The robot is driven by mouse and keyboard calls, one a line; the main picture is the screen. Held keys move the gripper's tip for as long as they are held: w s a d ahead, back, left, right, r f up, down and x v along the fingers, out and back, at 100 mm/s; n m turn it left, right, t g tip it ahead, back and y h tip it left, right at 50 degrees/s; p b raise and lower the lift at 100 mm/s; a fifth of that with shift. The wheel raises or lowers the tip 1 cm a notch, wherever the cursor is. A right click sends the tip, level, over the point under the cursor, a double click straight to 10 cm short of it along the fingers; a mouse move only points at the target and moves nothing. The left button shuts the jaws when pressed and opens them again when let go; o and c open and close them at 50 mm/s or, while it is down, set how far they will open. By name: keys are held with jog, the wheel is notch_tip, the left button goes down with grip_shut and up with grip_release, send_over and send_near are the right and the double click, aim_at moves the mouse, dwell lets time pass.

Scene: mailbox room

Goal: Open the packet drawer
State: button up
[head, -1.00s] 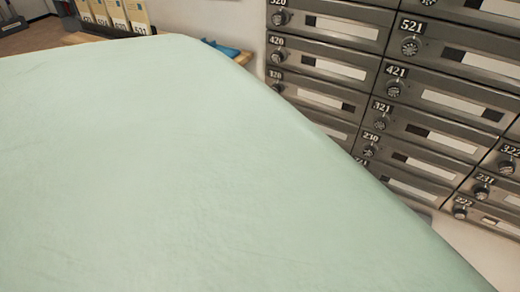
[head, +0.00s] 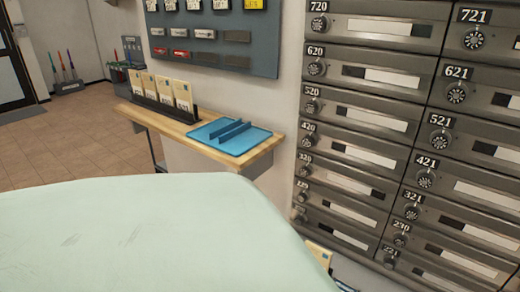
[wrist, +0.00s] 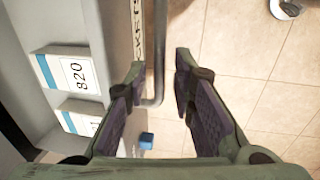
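My gripper (wrist: 160,78) is open in the wrist view. Its two dark fingers stand apart with nothing between them, over the tiled floor and a grey metal tube (wrist: 158,50). A grey unit (wrist: 45,20) fills the left of the wrist view. It carries white cards with blue edges, one card (wrist: 75,73) reading 820. I cannot tell whether this unit is the packet drawer. No drawer is clearly recognisable in the head view. My gripper does not show there.
Grey numbered mailboxes (head: 375,75) with round locks cover the right wall. A wooden shelf (head: 175,126) holds upright cards (head: 165,88) and a blue tray (head: 253,137). A small blue block (wrist: 146,140) shows near the left finger. Tiled floor (head: 60,145) lies open at left.

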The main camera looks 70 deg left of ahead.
jog(key=shift+o, duration=0.4)
notch_tip(320, 180, up, 12)
jog(key=s+d, duration=0.1)
jog(key=shift+s, duration=0.4)
jog(key=shift+f, duration=0.1)
